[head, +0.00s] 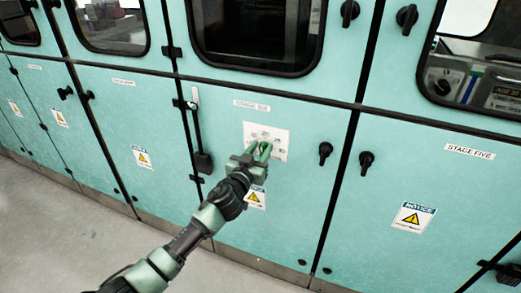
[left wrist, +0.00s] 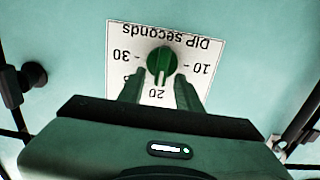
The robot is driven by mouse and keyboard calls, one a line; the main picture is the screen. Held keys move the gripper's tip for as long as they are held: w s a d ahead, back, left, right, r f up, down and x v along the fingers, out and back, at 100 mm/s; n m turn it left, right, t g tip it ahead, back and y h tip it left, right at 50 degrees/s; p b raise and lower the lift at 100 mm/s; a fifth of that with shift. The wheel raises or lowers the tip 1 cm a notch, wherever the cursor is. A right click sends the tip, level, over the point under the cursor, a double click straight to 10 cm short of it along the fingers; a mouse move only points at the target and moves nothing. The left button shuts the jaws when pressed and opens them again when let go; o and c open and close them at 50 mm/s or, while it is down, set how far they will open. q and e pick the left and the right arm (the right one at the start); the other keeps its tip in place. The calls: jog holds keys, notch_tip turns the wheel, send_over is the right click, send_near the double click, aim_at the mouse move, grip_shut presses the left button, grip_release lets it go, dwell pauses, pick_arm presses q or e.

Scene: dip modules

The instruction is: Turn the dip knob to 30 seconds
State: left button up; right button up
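The white dial plate (head: 281,134) is on the teal cabinet door in the head view, partly behind my left gripper (head: 262,150). In the left wrist view the plate (left wrist: 123,38) appears upside down, with "DIP seconds" and the marks 30, 20 and 10. The green dip knob (left wrist: 161,62) sits in its middle, its ridge roughly in line with the 20. My left gripper (left wrist: 160,92) is open, its fingertips apart on either side of the knob's lower part in that view, with gaps visible. Whether they touch the plate is unclear. My right gripper is not in view.
Black door latches (head: 325,152) stick out right of the plate. A black bar with a box (head: 203,162) is on its left. A warning label (head: 255,198) is below, and a dark window (head: 257,32) above. Grey floor lies in front.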

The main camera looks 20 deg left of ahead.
pick_arm(q)
grip_shut()
jog(key=shift+m, duration=0.3)
jog(key=m, duration=0.4)
jog(key=shift+d+f, duration=0.1)
jog(key=shift+d, duration=0.3)
jog(key=shift+s+d+f+m, duration=0.1)
jog(key=shift+d+f+m, duration=0.15)
jog(key=shift+m, duration=1.95)
jog(key=shift+w+d+f+m, duration=0.1)
jog(key=shift+f+m, duration=0.2)
jog(key=shift+m, duration=1.9)
jog(key=shift+s+d+f+m, duration=0.1)
jog(key=shift+d+f+m, duration=0.15)
jog(key=shift+m, duration=1.95)
jog(key=shift+f, duration=0.1)
